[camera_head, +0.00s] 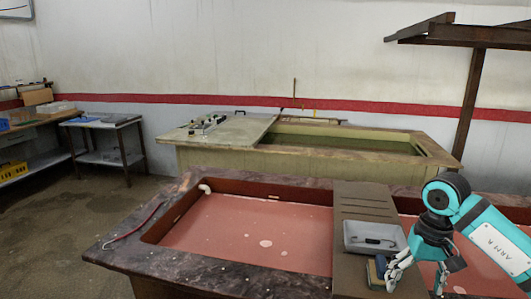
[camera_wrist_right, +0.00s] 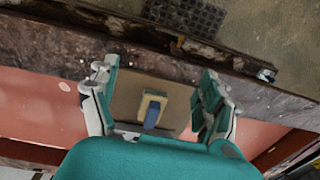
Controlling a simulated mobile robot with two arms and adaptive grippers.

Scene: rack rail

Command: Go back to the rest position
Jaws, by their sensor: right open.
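My right gripper (camera_head: 415,283) is at the lower right of the head view, above the front part of the brown board (camera_head: 365,205) that crosses the basin. In the right wrist view the gripper (camera_wrist_right: 156,74) has its two fingers wide apart with nothing held between them. A small yellow and blue block (camera_wrist_right: 152,107) lies on the board below the open fingers. It also shows in the head view (camera_head: 377,271), just left of the gripper. My left gripper is out of view.
A grey tray (camera_head: 350,243) with a dark item in it stands on the board behind the gripper. The red-floored basin (camera_head: 250,235) has a dark stone rim (camera_head: 150,262). A greenish tank (camera_head: 225,158) stands behind, with side tables at far left. A rusty post (camera_head: 468,105) rises at right.

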